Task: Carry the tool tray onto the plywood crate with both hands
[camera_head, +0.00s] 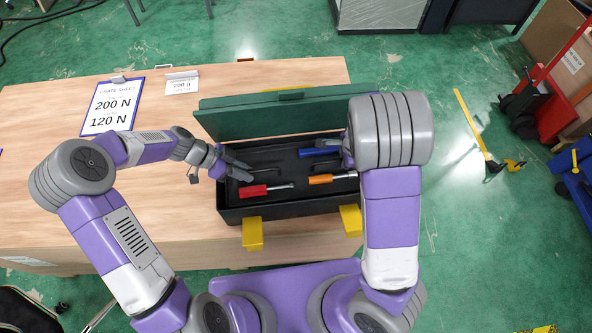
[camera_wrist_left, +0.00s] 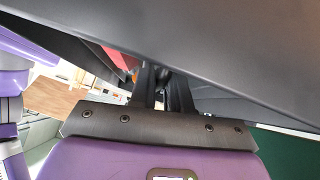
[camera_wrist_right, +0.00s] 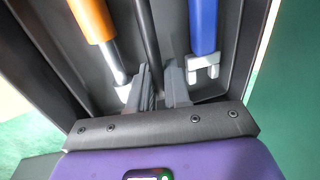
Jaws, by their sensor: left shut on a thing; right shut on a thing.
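The black tool tray (camera_head: 290,199) lies inside a black toolbox with yellow latches (camera_head: 252,234) and a raised green lid (camera_head: 285,112). It holds a red-handled tool (camera_head: 253,190), an orange-handled tool (camera_head: 321,179) and a blue-handled tool (camera_head: 318,151). My left gripper (camera_head: 240,171) is shut on the tray at its left end; a dark surface covers much of the left wrist view. My right gripper (camera_wrist_right: 165,88) is shut on the tray's dark bar, between the orange and blue handles; my arm mostly hides it in the head view. I cannot tell which thing is the plywood crate.
The toolbox stands on a wooden-topped bench (camera_head: 60,215) at its right end. A clipboard sheet (camera_head: 112,104) and a small card (camera_head: 181,84) are at the back. A brown box (camera_head: 556,40) and red hand truck (camera_head: 548,98) stand far right.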

